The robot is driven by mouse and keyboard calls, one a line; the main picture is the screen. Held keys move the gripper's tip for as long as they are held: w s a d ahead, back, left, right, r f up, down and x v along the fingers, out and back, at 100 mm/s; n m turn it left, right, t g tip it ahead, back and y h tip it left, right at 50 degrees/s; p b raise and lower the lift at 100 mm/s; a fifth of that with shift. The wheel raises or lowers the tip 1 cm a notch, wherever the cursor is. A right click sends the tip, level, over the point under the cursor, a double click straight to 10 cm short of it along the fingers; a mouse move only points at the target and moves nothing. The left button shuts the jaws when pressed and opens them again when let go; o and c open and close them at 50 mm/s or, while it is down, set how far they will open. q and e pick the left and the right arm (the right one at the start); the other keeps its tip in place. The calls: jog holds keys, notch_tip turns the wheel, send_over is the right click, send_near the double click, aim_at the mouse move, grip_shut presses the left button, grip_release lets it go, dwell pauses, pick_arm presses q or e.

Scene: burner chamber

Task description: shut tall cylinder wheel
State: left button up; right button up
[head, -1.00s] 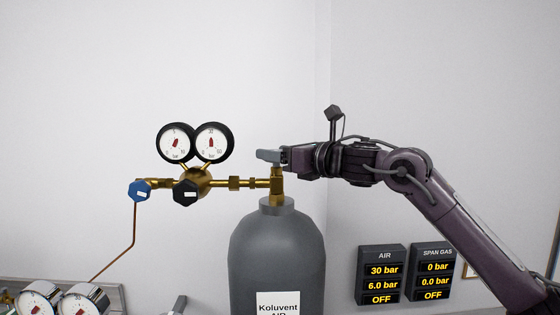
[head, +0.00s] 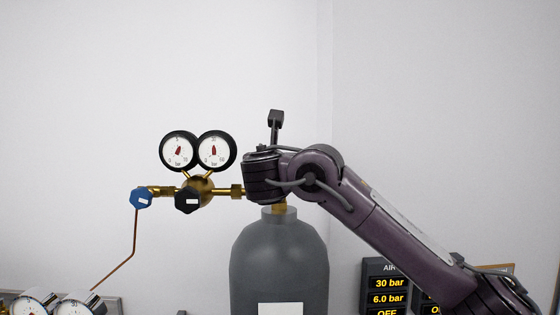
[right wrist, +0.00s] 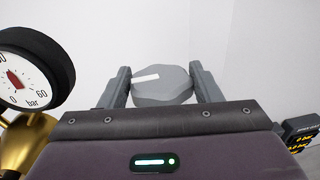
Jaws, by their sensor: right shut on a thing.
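The tall grey cylinder (head: 280,260) stands upright at the centre of the head view, with a white label low on its front. Its wheel is a grey, many-sided knob (right wrist: 165,88) with a white mark on top, seen in the right wrist view. My right gripper (right wrist: 159,70) is shut on the wheel, one finger on each side of it. In the head view my right wrist covers the wheel and the fingers, and only a bit of the brass valve (head: 279,208) shows below. My left gripper is not in view.
A brass regulator (head: 200,185) with two round gauges (head: 197,151), a black knob (head: 187,199) and a blue knob (head: 141,198) sits left of the valve. An AIR display (head: 385,290) reads 30 bar, 6.0 bar, OFF, partly behind my arm. Other gauges (head: 75,303) stand lower left.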

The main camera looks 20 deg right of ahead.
jog(key=m+g+h, duration=0.1)
jog(key=h, duration=0.1)
jog(key=m+g+h+p, duration=0.1)
jog(key=m+g+h, duration=0.1)
jog(key=h, duration=0.1)
jog(key=shift+w+a+r+m+p, duration=0.1)
jog(key=shift+w+a+m+p, duration=0.1)
jog(key=shift+m+p, duration=0.1)
jog(key=shift+m+g+h+p, duration=1.5)
jog(key=shift+m+g+h, duration=0.7)
jog(key=shift+g, duration=0.7)
jog(key=shift+f+m, duration=0.2)
jog(key=shift+m, duration=0.1)
jog(key=o, duration=1)
jog(key=shift+w+d, duration=0.15)
